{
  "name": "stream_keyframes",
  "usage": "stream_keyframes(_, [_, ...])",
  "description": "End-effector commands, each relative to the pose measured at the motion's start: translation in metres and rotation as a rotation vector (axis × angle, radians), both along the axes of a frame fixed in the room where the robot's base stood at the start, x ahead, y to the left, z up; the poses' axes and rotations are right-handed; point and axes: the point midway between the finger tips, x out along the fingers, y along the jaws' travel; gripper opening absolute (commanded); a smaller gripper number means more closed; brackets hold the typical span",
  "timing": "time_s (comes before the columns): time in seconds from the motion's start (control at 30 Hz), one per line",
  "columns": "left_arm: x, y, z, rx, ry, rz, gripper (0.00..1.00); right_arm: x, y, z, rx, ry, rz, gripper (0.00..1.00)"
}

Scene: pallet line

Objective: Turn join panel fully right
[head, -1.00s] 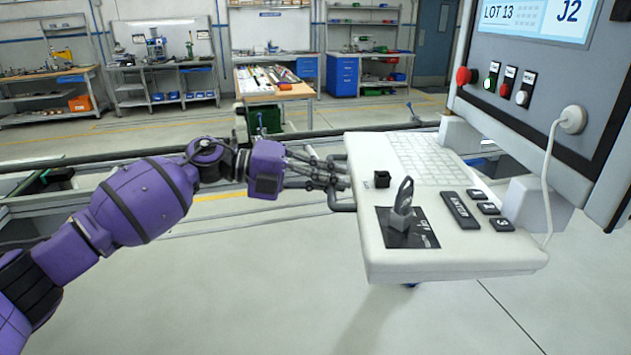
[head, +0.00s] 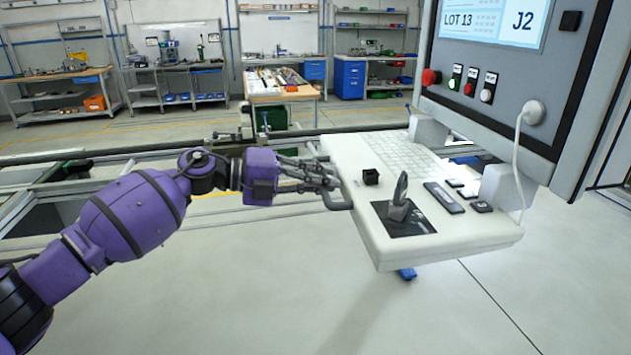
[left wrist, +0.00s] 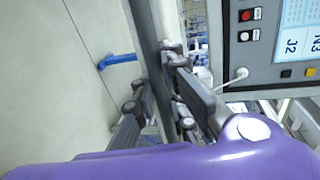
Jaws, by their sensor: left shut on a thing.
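The join panel is a grey box (head: 500,75) with a screen reading LOT 13 and J2, above a white keyboard shelf (head: 455,240). A grey bar handle (head: 337,203) runs along the shelf's left side. My left gripper (head: 328,180) is shut on this handle, its arm reaching in from the left. In the left wrist view the handle (left wrist: 150,40) passes between the fingers (left wrist: 165,100), and the panel box (left wrist: 265,70) shows at upper right. My right gripper is in neither current view.
A white cable (head: 525,160) hangs from the box to the shelf. A rail frame (head: 215,205) runs behind my arm.

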Motion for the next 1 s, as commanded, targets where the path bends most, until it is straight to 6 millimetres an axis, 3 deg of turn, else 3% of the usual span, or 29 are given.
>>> stream_keyframes(0.47, [-0.0022,-0.0023,-0.0043,0.004,0.009,-0.006,0.0,0.0005,0.0037,-0.0003,0.009,0.0,-0.009,0.4])
stream_keyframes(0.5, [-0.0021,-0.0022,-0.0043,0.004,0.009,-0.005,0.15,0.0006,0.0041,-0.0002,0.009,-0.001,-0.01,0.4])
stream_keyframes(0.63, [-0.0014,-0.0021,-0.0034,0.002,0.006,-0.004,0.31,0.0008,0.0044,-0.0002,0.011,-0.001,-0.012,0.4])
stream_keyframes(1.0, [-0.0005,0.0027,-0.0001,0.001,0.002,0.0,0.31,-0.0022,-0.0009,-0.001,0.0,0.003,-0.004,0.4])
